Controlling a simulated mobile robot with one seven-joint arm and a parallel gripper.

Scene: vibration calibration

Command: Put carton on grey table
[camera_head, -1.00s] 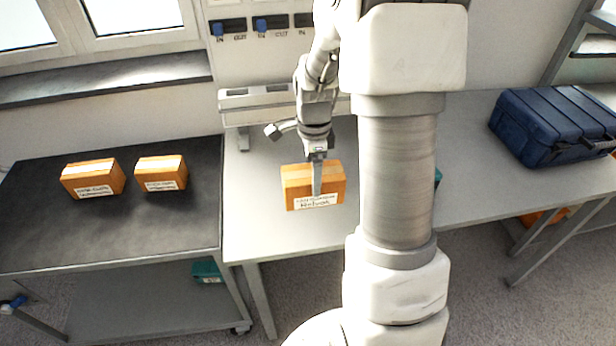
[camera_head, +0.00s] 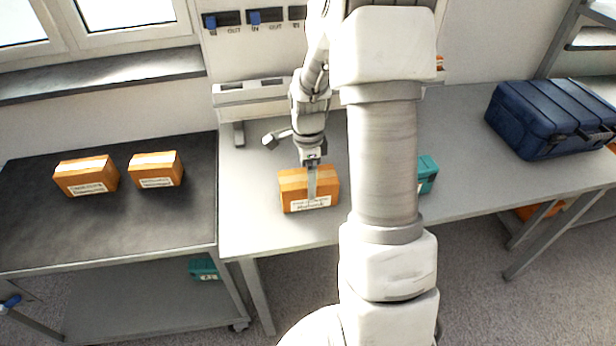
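An orange carton (camera_head: 291,190) with a white label is at the left end of the grey table (camera_head: 275,230), near its front edge. My gripper (camera_head: 311,184) points down over it, with one finger in front of the carton's labelled face. The other finger is hidden behind the carton. The gripper looks shut on the carton, which sits level. I cannot tell whether its underside touches the tabletop or is slightly above it.
Two similar cartons, one at left (camera_head: 86,177) and one beside it (camera_head: 157,171), stand on the dark-topped cart (camera_head: 110,235). A teal box (camera_head: 428,174) is partly hidden behind my arm. A blue case (camera_head: 550,120) is at the table's right.

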